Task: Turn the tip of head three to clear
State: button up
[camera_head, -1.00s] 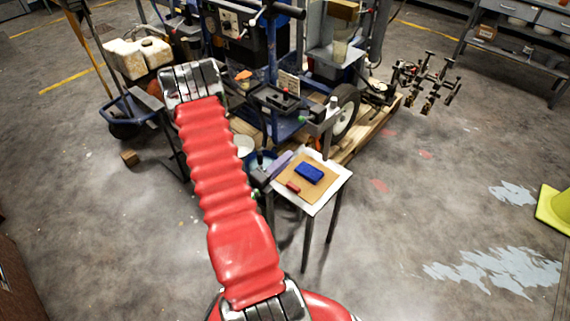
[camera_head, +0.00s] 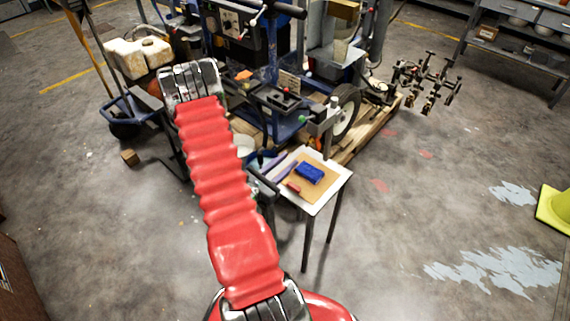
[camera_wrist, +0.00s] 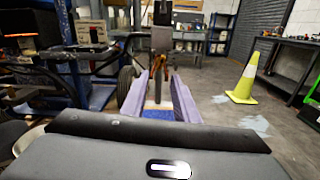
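The heads appear as a rack of several dark and brass spray heads (camera_head: 428,82) on bars at the right of the machine in the head view. Which one is head three, and how its tip is turned, I cannot tell. My gripper (camera_head: 276,166) is low over the left edge of the small table, well apart from the heads. In the wrist view, my gripper (camera_wrist: 158,92) shows two purple fingers, open with nothing clearly held between them. A grey block (camera_wrist: 161,39) stands beyond them, with blurred orange-brown parts below it.
The small table (camera_head: 340,176) carries a brown board with a blue block (camera_head: 310,173) and a red item (camera_head: 293,188). The blue striping machine (camera_head: 288,125) with its wheel (camera_head: 345,112) stands behind. Floor is clear right of the table, up to a yellow cone (camera_head: 556,208).

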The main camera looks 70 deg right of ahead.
aim_at(307, 144)
jog(key=shift+m, duration=1.4)
jog(key=shift+d, duration=0.1)
jog(key=shift+x, duration=4.9)
jog(key=shift+s, duration=0.1)
jog(key=shift+c, duration=0.7)
grip_shut()
